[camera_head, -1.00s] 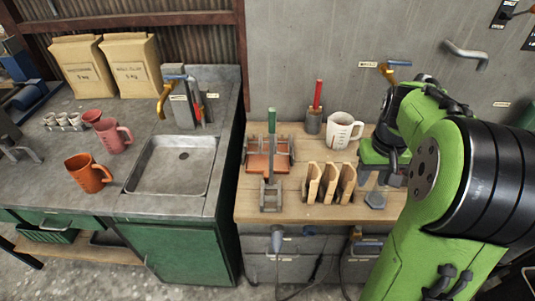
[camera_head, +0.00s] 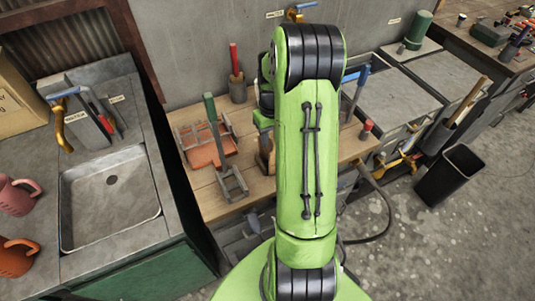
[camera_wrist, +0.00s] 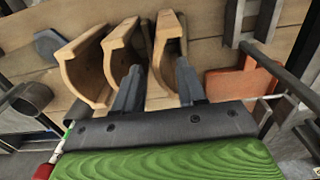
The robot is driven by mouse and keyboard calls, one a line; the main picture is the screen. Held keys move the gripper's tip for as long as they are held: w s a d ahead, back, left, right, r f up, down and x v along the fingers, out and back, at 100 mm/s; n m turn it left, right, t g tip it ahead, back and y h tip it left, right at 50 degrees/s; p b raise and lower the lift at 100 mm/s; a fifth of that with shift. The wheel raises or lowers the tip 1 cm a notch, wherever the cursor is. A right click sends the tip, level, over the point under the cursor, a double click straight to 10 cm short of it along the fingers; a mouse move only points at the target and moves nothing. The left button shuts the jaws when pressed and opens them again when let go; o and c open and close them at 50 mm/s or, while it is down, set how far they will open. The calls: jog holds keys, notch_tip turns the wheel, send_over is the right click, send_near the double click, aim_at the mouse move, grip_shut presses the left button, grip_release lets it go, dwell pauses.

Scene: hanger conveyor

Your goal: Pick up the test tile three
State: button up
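Three curved tan tiles stand in a row on the wooden bench in the wrist view: a left one (camera_wrist: 82,68), a middle one (camera_wrist: 120,48) and a right one (camera_wrist: 169,38). No label shows which is test tile three. My gripper (camera_wrist: 158,75) is open above the row. Its fingers are apart, with the lower part of the right tile showing between them. The left finger overlaps the middle tile in the picture; contact cannot be told. In the head view my arm hides most of the row, and only one tan piece (camera_head: 265,155) shows beside it.
The bench (camera_head: 212,196) also bears an orange plate in a metal frame (camera_head: 205,150), a green-handled tool (camera_head: 212,115) and a red-handled holder (camera_head: 236,85). A sink (camera_head: 110,205) is at left. A black bin (camera_head: 450,175) stands on the floor at right.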

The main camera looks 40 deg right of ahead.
aim_at(272, 147)
notch_tip(272, 147, down, 5)
jog(key=shift+s+r, duration=0.15)
jog(key=shift+r, duration=0.05)
jog(key=shift+d+f, duration=0.1)
jog(key=shift+f, duration=0.3)
jog(key=shift+c, duration=0.6)
jog(key=shift+r, duration=0.1)
grip_shut()
